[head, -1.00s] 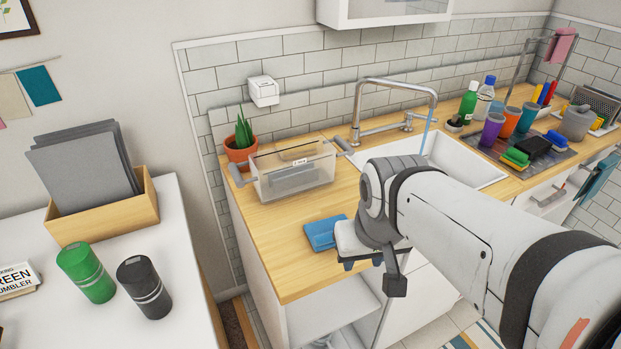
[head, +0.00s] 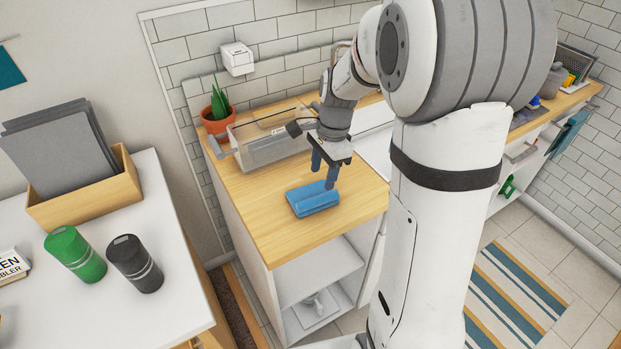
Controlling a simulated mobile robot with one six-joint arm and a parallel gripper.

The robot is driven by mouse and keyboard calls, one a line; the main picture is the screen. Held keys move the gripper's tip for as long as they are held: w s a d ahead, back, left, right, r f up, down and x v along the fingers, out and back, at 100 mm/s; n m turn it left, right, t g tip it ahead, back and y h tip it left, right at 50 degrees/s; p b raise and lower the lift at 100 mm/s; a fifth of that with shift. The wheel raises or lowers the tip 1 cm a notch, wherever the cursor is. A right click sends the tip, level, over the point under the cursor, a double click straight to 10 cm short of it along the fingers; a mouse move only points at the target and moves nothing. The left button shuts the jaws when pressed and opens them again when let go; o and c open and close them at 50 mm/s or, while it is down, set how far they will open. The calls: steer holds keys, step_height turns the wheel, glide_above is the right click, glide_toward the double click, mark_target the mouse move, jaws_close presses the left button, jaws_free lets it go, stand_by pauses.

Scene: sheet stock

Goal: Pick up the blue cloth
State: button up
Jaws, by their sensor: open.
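The blue cloth (head: 311,200) lies folded on the wooden counter (head: 262,222), near its front left end. My gripper (head: 324,177) is open and points down just above the far side of the cloth. Its two fingers are apart with nothing between them. One fingertip shows close to the cloth's right end; I cannot tell whether it touches.
A clear bin (head: 262,150) stands behind the cloth, with a potted plant (head: 217,110) at the back left. My arm hides most of the sink. A white table at left holds a green tumbler (head: 74,254), a black tumbler (head: 134,264) and a wooden file box (head: 85,192).

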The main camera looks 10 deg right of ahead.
mark_target(317, 197)
steer(key=shift+w+f+m, duration=0.3)
steer(key=shift+f+m, duration=0.1)
steer(key=shift+f, duration=0.25)
steer(key=f, duration=0.2)
steer(key=f+p, duration=0.1)
steer(key=f, duration=0.1)
steer(key=a+f, duration=0.1)
steer(key=f, duration=0.2)
steer(key=shift+c, duration=0.2)
steer(key=c, duration=1)
step_height(317, 197, up, 10)
steer(key=shift+r+b, duration=0.1)
steer(key=shift+b, duration=0.25)
